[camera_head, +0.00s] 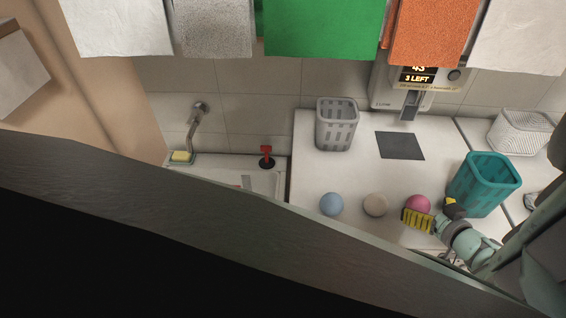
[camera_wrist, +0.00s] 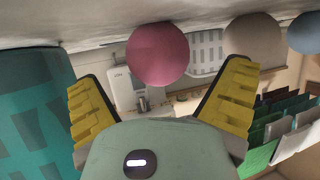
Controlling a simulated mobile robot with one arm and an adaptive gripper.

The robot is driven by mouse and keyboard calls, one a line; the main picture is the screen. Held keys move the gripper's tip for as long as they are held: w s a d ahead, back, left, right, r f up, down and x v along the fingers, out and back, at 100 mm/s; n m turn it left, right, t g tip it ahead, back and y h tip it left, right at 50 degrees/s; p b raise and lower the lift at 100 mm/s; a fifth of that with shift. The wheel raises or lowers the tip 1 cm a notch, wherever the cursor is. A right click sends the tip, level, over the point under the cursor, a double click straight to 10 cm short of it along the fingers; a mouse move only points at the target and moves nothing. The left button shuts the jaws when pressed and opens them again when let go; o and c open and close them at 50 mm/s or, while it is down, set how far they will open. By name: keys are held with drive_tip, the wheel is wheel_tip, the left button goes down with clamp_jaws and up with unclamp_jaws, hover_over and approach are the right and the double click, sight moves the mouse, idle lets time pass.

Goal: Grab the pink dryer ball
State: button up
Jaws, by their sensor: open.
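The pink dryer ball (camera_head: 418,203) rests on the white counter (camera_head: 345,172), at the right end of a row of balls. In the wrist view the pink ball (camera_wrist: 158,54) sits just beyond the fingertips, between the two yellow pads in the picture. My gripper (camera_head: 430,212) is beside the ball at its lower right in the head view, and partly overlaps it there. In the wrist view my gripper (camera_wrist: 163,88) has its fingers spread wide with nothing between them. I cannot tell whether a finger touches the ball.
A beige ball (camera_head: 376,204) and a blue ball (camera_head: 331,204) lie left of the pink one. A teal basket (camera_head: 484,184) stands close on the right. A grey basket (camera_head: 337,124) and a dark mat (camera_head: 400,146) are farther back. Cloths hang above.

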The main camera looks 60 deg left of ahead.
drive_tip(key=shift+x, duration=1.15)
drive_tip(key=c, duration=1.3)
